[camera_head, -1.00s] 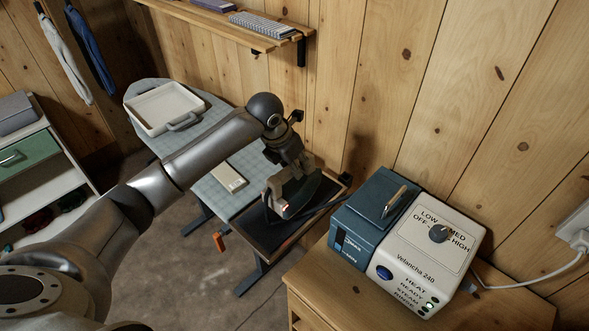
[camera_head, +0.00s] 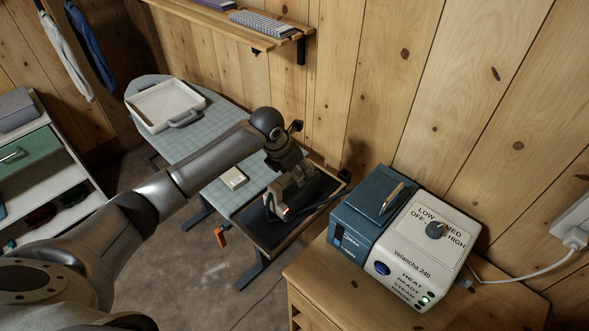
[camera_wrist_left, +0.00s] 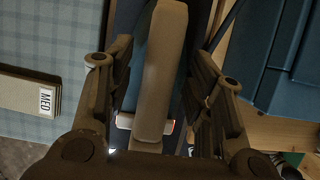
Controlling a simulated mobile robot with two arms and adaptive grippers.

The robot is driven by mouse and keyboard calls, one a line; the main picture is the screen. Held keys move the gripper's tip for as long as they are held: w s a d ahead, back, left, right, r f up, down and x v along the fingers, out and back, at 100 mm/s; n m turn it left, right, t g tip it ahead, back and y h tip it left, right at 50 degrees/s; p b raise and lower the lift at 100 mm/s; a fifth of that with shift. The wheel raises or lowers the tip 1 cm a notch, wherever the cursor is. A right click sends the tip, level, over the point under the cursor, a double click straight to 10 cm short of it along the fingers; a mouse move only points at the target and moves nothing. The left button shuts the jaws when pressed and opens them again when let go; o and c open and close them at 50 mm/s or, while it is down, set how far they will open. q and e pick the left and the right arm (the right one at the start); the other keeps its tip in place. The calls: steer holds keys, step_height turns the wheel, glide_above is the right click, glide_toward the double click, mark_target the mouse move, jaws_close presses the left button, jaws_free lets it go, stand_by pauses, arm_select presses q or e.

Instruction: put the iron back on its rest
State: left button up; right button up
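The iron (camera_head: 306,190), dark with a pale handle, is at the near end of the ironing board, over the dark rest (camera_head: 262,232) with its raised rim. I cannot tell whether its sole touches the rest. In the left wrist view the handle (camera_wrist_left: 162,75) runs between the two fingers, close to both. Part of the iron is hidden by the gripper. My right gripper is not in view.
The blue and white steam station (camera_head: 400,240) stands on a wooden cabinet right of the rest; a dark cord runs toward the iron. A wooden wall is behind.

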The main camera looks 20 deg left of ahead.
arm_select(q)
steer(key=shift+r, duration=0.2)
steer(key=shift+a+r, duration=0.1)
steer(key=shift+r, duration=0.15)
steer(key=b+v, duration=0.2)
steer(key=v, duration=0.9)
steer(key=shift+s+b, duration=0.25)
steer(key=shift+b, duration=0.15)
